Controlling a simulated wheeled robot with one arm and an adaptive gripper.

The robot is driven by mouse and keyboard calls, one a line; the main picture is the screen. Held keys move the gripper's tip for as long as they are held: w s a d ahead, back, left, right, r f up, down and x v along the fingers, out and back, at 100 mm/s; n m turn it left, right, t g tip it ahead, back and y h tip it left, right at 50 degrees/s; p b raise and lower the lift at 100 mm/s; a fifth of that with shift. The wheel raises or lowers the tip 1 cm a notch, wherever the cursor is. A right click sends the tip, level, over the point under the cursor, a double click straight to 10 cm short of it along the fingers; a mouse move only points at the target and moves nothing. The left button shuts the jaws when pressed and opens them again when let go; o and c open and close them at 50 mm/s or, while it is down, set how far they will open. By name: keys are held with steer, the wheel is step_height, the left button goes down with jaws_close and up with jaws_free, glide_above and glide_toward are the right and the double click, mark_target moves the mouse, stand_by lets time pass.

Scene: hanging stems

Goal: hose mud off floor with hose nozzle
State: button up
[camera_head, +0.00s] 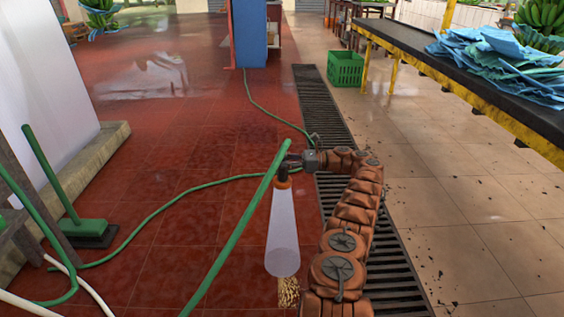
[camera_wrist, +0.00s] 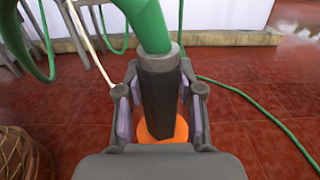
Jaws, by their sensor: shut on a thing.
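My gripper (camera_head: 291,161) is shut on the hose nozzle (camera_head: 283,172), above the red floor beside the drain. In the wrist view my gripper (camera_wrist: 160,96) has its fingers on both sides of the dark nozzle body (camera_wrist: 158,88), with its orange end (camera_wrist: 163,128) below. The green hose (camera_head: 240,225) runs from the nozzle. A pale, translucent cone (camera_head: 283,235) extends down from the orange end, consistent with spray. A small tan speckled patch (camera_head: 289,291) shows under it. Dark specks, apparently mud, (camera_head: 440,241) lie scattered on the beige tiles at right. The red tiles look wet and blotchy.
A slotted floor drain (camera_head: 312,95) runs lengthwise under my arm. A black-topped table with yellow legs (camera_head: 430,58) stands at right, near a green crate (camera_head: 345,69). A green broom (camera_head: 84,226) and white wall stand left. Hose loops cross the red floor.

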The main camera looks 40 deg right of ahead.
steer(key=shift+s+a+r+p, duration=0.15)
steer(key=shift+s+p, duration=0.1)
steer(key=shift+p, duration=0.75)
steer(key=shift+s+a+p, duration=0.3)
steer(key=shift+p, duration=0.6)
steer(key=shift+s+a+r+p, duration=0.1)
steer(key=shift+s+a+p, duration=0.3)
steer(key=shift+p, duration=0.55)
steer(key=s+a+p, duration=0.9)
steer(key=s+a, duration=0.4)
steer(key=s, duration=0.2)
steer(key=shift+s+a+f+p, duration=0.2)
steer(key=shift+s+a+p, duration=0.05)
steer(key=shift+s+p, duration=0.1)
steer(key=shift+w, duration=0.1)
stand_by(0.7)
